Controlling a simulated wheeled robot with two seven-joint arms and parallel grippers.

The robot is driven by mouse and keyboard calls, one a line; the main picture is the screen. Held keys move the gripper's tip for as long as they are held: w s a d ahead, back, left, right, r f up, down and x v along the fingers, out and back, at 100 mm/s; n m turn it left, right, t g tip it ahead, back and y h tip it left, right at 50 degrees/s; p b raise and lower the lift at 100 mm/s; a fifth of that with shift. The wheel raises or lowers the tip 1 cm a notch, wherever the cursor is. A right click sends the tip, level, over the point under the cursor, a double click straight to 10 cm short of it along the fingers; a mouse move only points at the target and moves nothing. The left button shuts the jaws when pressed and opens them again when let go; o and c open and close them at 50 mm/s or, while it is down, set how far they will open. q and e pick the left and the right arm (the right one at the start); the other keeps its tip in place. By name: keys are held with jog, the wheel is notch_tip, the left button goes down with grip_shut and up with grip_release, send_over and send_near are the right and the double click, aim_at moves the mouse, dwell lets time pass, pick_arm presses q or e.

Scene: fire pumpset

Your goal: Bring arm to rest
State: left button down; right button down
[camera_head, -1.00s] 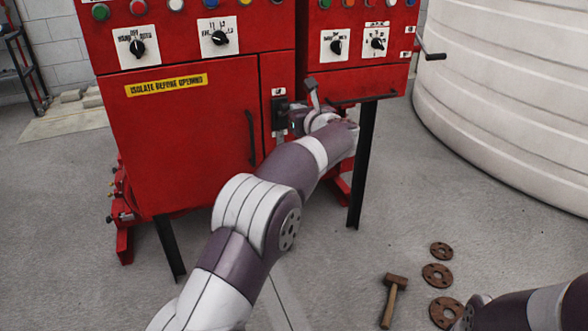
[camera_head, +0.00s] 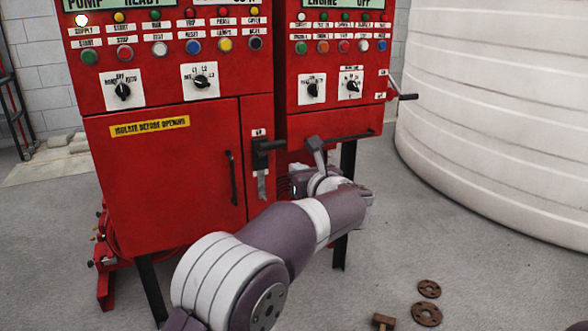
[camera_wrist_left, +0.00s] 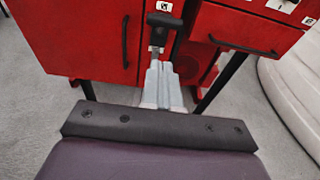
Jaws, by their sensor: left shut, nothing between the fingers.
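My left arm (camera_head: 305,230) reaches up from the bottom of the head view toward the red cabinet (camera_head: 170,190). My left gripper (camera_head: 300,188) is at its far end, right of and a little below a black handle switch (camera_head: 267,147) on the cabinet's right edge. Its fingertips are partly hidden in the head view. In the left wrist view the grey gripper (camera_wrist_left: 160,66) is shut and empty, just below the black handle (camera_wrist_left: 165,21) in the picture; I cannot tell whether they touch. My right gripper is in neither view.
A second red control cabinet (camera_head: 335,110) stands to the right, with a bar handle and a black leg. A large white ribbed tank (camera_head: 500,110) is at the far right. Rusty flanges (camera_head: 427,313) and a hammer head (camera_head: 383,321) lie on the floor. Open floor lies between.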

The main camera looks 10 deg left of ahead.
pick_arm(q)
jog(key=w+d+f+m+t+h, duration=0.2)
jog(key=d+f+m+h, duration=0.3)
jog(key=m, duration=0.8)
jog(key=s+d+f+m+g+h, duration=0.5)
jog(key=s+f+m, duration=0.4)
jog(key=m, duration=0.8)
jog(key=s+a+f+m+g, duration=0.3)
jog(key=s+a+f+m, duration=0.15)
jog(key=s, duration=0.45)
jog(key=s+a+f+m+g, duration=0.3)
jog(key=s+a+f+m, duration=0.15)
jog(key=s, duration=0.45)
jog(key=s+a+f+m+g, duration=0.35)
jog(key=s+a+m, duration=0.2)
jog(key=s, duration=0.35)
notch_tip(320, 180, up, 34)
jog(key=a+n+y+p, duration=0.1)
jog(key=a+p, duration=0.1)
jog(key=p, duration=3.1)
jog(key=shift+s+f+p, duration=0.2)
jog(key=shift+s+p, duration=0.15)
jog(key=shift+s, duration=0.1)
